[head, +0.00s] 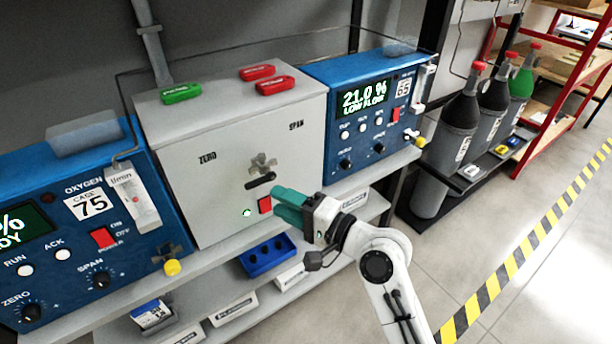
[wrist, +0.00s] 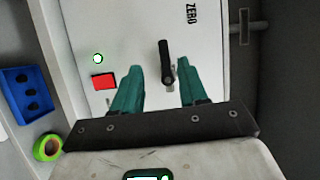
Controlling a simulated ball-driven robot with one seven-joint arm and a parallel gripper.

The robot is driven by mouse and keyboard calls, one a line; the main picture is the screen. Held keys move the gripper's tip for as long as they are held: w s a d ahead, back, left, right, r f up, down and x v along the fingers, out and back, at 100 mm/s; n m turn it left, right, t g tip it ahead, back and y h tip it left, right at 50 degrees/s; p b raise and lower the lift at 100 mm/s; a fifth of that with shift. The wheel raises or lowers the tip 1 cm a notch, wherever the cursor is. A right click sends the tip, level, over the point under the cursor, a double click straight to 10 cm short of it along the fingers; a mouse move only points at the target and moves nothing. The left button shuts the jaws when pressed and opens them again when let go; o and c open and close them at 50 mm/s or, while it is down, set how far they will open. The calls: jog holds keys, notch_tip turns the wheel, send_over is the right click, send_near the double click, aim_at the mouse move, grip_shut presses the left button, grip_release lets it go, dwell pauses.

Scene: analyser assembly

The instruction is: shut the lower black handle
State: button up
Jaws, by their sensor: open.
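The black handle (head: 260,180) is on the front of the light grey box, just below a metal cross-shaped fitting (head: 262,162). In the head view it lies nearly level, slightly tilted. In the wrist view the handle (wrist: 165,55) runs up the picture, its near end between the fingertips and closer to the right one. My gripper (head: 281,203) has teal fingers, open and empty, in front of the box to the lower right of the handle. The fingers also show in the wrist view (wrist: 160,76). I see no contact with the handle.
A red switch (head: 264,205) and a lit green button (head: 247,212) sit close by the fingers. Blue analysers (head: 368,110) flank the box (head: 190,140). Red and green tags lie on top. A blue tray (head: 268,256) is on the shelf below.

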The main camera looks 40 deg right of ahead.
aim_at(256, 185)
jog(key=x, duration=0.3)
jog(key=p+x, duration=0.1)
jog(key=x, duration=0.3)
jog(key=d+x, duration=0.1)
jog(key=x, duration=0.2)
jog(key=shift+w+a+r, duration=0.15)
jog(key=shift+w+r, duration=0.1)
jog(key=shift+w, duration=0.15)
grip_shut()
